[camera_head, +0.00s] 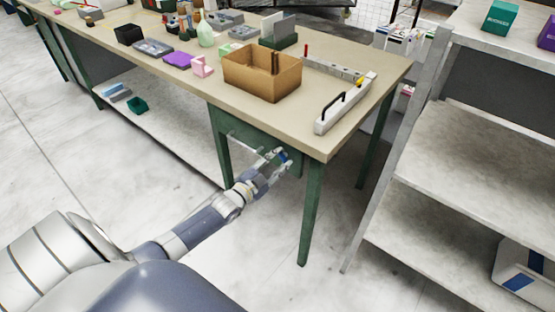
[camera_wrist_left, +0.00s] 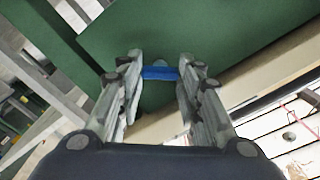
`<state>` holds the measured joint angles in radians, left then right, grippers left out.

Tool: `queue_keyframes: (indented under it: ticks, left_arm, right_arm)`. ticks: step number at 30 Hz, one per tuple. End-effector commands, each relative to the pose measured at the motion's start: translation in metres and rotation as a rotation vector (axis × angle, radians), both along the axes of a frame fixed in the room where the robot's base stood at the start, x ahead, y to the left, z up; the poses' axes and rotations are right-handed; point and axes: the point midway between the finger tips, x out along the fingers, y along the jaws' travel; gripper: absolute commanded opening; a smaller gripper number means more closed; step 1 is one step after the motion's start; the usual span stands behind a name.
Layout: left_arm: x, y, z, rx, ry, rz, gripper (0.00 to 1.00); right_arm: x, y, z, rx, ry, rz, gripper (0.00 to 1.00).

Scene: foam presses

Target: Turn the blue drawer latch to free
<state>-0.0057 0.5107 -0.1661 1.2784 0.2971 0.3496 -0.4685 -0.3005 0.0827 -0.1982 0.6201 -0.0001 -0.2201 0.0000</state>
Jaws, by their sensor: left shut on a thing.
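The blue drawer latch (camera_head: 284,157) is on the green drawer front under the right part of the workbench. In the left wrist view the latch (camera_wrist_left: 160,73) is a short blue bar lying across, between the two fingertips. My left gripper (camera_head: 280,157) reaches up to it from the lower left and is shut on it; the left wrist view shows the fingers (camera_wrist_left: 160,75) at both ends of the bar. The fingers partly hide the latch in the head view. My right gripper is not in view.
The green drawer front (camera_head: 240,128) has a pale bar handle left of the latch. The workbench top (camera_head: 215,90) carries a cardboard box (camera_head: 262,75) and a white piece with a black handle (camera_head: 345,103). Grey shelves (camera_head: 450,190) stand at the right. A green table leg (camera_head: 312,215) stands near my gripper.

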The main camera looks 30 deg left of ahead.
Motion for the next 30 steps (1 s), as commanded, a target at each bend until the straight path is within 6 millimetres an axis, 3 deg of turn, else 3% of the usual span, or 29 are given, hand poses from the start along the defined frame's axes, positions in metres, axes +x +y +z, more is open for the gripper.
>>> queue_keyframes:
  ticks: [18,30]
  left_arm:
    - [0.000,-0.001,-0.002,0.571,-0.046,0.000,0.09]
    - [0.000,-0.001,-0.002,0.820,-0.063,-0.001,0.09]
  right_arm:
    - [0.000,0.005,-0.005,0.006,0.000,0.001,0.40]
    - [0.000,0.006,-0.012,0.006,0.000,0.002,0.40]
